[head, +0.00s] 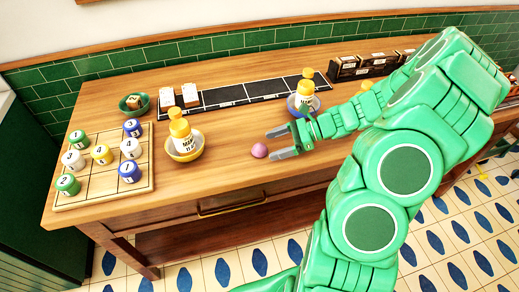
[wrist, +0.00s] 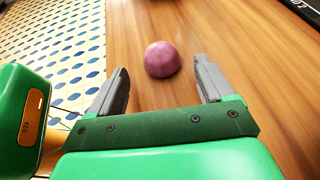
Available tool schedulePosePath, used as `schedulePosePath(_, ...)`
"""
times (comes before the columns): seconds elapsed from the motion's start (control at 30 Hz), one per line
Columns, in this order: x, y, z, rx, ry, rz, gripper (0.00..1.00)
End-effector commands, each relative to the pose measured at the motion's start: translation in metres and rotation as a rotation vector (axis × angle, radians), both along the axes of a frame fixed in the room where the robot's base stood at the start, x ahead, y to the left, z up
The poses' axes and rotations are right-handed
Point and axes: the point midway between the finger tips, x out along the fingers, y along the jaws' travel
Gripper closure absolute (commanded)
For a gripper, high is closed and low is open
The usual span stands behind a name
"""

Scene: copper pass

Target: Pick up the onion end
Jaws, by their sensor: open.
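The onion end (head: 259,150) is a small pink-purple dome resting on the wooden counter (head: 235,165), near its front edge. My gripper (head: 275,143) is just to the right of it, with fingers apart, low over the counter. In the wrist view the onion end (wrist: 162,59) lies ahead of the open fingers (wrist: 160,85), roughly centred between them and slightly beyond their tips. Nothing is between the fingers. I cannot tell the exact height of the fingertips above the wood.
A yellow-topped bottle (head: 181,133) stands in a yellow bowl (head: 185,155) to the left. Another bottle (head: 304,92) stands in a blue bowl behind my gripper. A board with numbered jars (head: 103,184) fills the left end. A black strip (head: 225,95) runs behind. Counter around the onion end is clear.

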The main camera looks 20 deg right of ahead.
Motion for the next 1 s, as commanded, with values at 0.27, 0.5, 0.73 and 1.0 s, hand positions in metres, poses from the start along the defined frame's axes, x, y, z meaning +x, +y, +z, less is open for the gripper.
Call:
schedulePosePath(0.27, 0.004, 0.022, -0.003, 0.000, 0.001, 0.003, 0.19)
schedulePosePath(0.5, 0.009, 0.050, -0.010, 0.001, 0.001, 0.004, 0.19)
schedulePosePath(0.73, 0.010, 0.052, -0.012, -0.002, 0.000, 0.001, 0.19)
schedulePosePath(1.0, 0.010, 0.052, -0.012, -0.001, 0.001, 0.001, 0.54)
